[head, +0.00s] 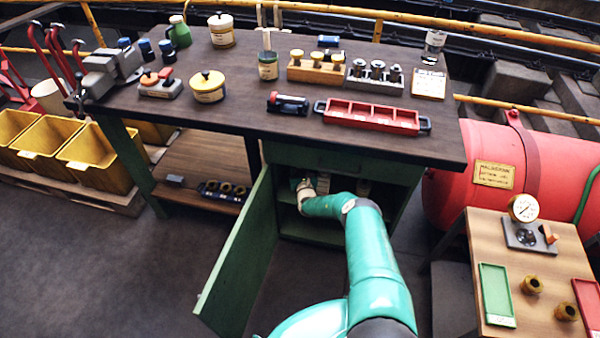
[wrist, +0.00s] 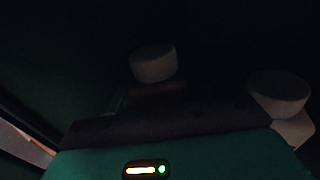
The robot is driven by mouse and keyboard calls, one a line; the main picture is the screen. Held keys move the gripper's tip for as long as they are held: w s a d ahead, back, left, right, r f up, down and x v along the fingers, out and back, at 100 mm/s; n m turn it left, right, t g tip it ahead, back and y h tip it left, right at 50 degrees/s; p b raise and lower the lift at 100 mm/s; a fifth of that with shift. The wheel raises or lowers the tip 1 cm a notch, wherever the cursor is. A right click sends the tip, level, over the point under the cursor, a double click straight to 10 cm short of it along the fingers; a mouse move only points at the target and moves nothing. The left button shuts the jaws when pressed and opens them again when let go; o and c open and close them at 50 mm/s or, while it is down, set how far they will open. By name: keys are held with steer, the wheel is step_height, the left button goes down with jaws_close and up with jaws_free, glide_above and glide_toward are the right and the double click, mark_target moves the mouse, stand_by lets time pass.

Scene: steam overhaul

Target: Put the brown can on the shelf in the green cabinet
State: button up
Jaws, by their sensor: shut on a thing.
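The green cabinet (head: 310,157) is under the workbench, and its door (head: 243,262) stands open to the left. My arm reaches through the opening to the shelf level, and its end is largely hidden inside. In the dark wrist view, my gripper (wrist: 160,110) is shut on a dim brownish can with a pale round lid, the brown can (wrist: 155,91). The can looks upright. Its lower part is hidden behind the gripper body, so I cannot tell whether it touches the shelf.
A second pale-lidded container (wrist: 280,92) stands close on the right in the wrist view. The workbench top (head: 230,125) above holds jars, tool blocks and a red tray (head: 372,116). A side table (head: 545,270) and red tank (head: 480,165) are at right. Floor left of the door is clear.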

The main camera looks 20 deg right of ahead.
steer(key=shift+w+d+f, duration=0.1)
steer(key=shift+w+f, duration=0.05)
steer(key=shift+f, duration=0.7)
steer(key=shift+w+f, duration=0.15)
steer(key=shift+f, duration=0.65)
steer(key=o, duration=1.4)
steer(key=shift+c, duration=0.2)
steer(key=shift+s+f, duration=0.1)
steer(key=shift+s, duration=0.05)
steer(key=shift+s, duration=0.45)
steer(key=s+a, duration=0.2)
steer(key=s, duration=0.8)
steer(key=shift+s+a, duration=0.25)
steer(key=shift+s, duration=0.1)
